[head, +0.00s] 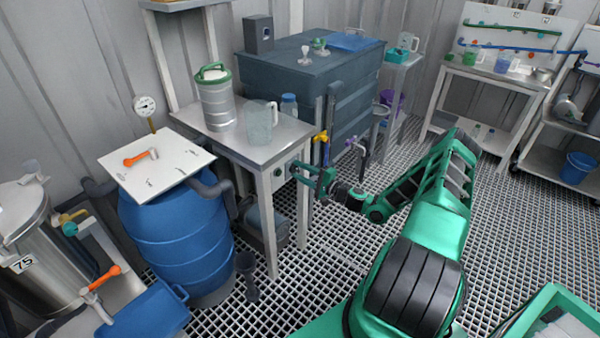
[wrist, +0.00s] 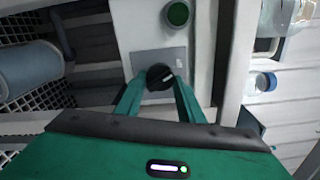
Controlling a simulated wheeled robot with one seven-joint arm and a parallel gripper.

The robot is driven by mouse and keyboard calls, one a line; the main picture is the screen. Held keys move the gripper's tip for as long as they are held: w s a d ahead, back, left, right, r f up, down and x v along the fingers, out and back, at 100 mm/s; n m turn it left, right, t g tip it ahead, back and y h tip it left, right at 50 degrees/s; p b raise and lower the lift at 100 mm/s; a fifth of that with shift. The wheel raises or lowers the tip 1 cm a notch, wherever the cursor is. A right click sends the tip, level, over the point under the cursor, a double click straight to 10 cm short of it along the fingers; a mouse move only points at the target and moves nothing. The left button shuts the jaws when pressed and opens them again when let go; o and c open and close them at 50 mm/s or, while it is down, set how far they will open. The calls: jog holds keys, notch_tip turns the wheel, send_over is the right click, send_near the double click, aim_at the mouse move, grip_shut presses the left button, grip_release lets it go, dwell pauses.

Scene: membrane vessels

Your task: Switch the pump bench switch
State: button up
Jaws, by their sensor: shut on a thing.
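The pump bench (head: 230,143) is a steel-topped table left of centre in the head view. Its switch is a black rotary knob (wrist: 160,77) with a pale pointer line, on a grey plate in the wrist view. The pointer is tilted off upright there. My gripper (wrist: 158,88) is shut on the knob, with one green finger on each side. In the head view my gripper (head: 298,172) reaches the bench's right-hand side, and its fingers hide the knob. A round green button (wrist: 178,14) sits beside the knob on the same panel.
A clear jug (head: 260,124) and a green-handled steel vessel (head: 216,100) stand on the bench. A yellow-handled tap (head: 320,137) and a purple-handled tap (head: 357,147) are close to my arm. A blue barrel (head: 175,240) stands at left. Open grating lies right of my arm.

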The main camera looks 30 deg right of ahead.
jog(key=shift+f, duration=0.15)
jog(key=o, duration=1.1)
jog(key=shift+c, duration=0.2)
jog(key=shift+s, duration=0.1)
jog(key=v, duration=1)
jog(key=shift+s+d, duration=0.2)
jog(key=shift+s, duration=0.1)
